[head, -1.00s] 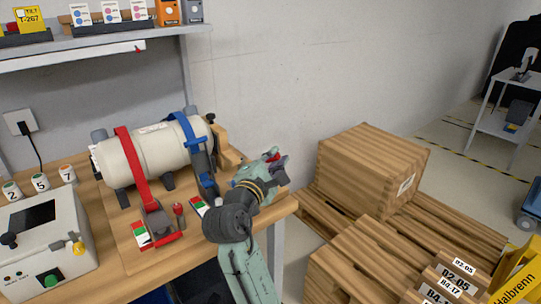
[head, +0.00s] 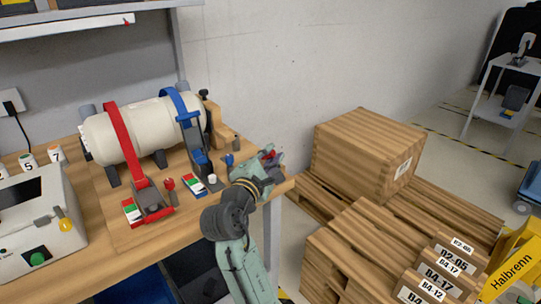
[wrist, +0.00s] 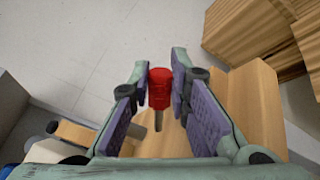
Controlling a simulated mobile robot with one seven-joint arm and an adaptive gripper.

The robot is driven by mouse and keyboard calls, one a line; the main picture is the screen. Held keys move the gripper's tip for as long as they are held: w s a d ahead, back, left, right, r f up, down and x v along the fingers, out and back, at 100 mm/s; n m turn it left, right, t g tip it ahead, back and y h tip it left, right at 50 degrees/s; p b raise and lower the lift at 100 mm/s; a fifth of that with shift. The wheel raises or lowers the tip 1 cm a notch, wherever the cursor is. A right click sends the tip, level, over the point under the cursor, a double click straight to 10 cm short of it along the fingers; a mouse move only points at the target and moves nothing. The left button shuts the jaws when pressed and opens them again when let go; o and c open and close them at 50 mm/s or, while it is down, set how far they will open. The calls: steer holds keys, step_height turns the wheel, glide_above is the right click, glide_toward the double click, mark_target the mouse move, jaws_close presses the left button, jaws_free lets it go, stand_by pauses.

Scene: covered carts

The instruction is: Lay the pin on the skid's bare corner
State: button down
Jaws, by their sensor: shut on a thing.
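My gripper (head: 272,157) is shut on a red-headed pin (wrist: 160,85) just above the right end of the bench. In the wrist view the red head sits between the two fingertips, and its grey shank points back toward the palm. In the head view only a little red shows at the fingers. The wooden skid (head: 314,203) stands on the floor right of the bench. A large wooden crate (head: 345,160) covers much of it. A slatted corner at its left front is bare. The gripper is apart from the skid, to its left.
The bench holds a cream tank (head: 150,130) under red and blue straps, another red-topped piece (head: 169,184), a blue-topped piece (head: 229,160) and a control box (head: 45,215). Another wooden stack (head: 345,250) and a yellow Halbrenn sign (head: 510,270) stand at front right.

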steer(key=shift+f+b, duration=0.35)
steer(key=shift+f, duration=0.1)
stand_by(0.3)
steer(key=c, duration=1.4)
jaws_free()
steer(key=shift+c, duration=0.2)
steer(key=v, duration=1.2)
steer(key=shift+r, duration=0.1)
